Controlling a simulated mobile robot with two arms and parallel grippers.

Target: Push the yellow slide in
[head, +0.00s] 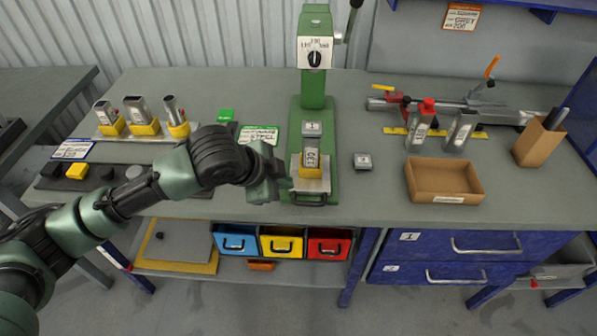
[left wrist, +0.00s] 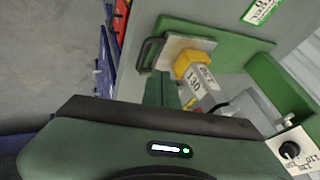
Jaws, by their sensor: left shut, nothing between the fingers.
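The green press (head: 315,95) stands at mid-table. On its base is a pale metal plate (head: 323,184) with a black handle (head: 310,201) at the front. A yellow holder (head: 304,172) on the plate carries a grey labelled part (head: 312,157). In the left wrist view, the plate (left wrist: 172,52), handle (left wrist: 149,54) and yellow holder (left wrist: 190,62) show again. My left gripper (head: 284,183) is shut and empty, just left of the plate. Its fingers (left wrist: 163,90) show in the left wrist view near the handle; contact is unclear. My right gripper is out of view.
Yellow-based metal parts (head: 137,112) stand on a rack at left. A cardboard tray (head: 443,192) and a small grey block (head: 362,161) lie right of the press. Blue, yellow (head: 282,244) and red bins sit below the table.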

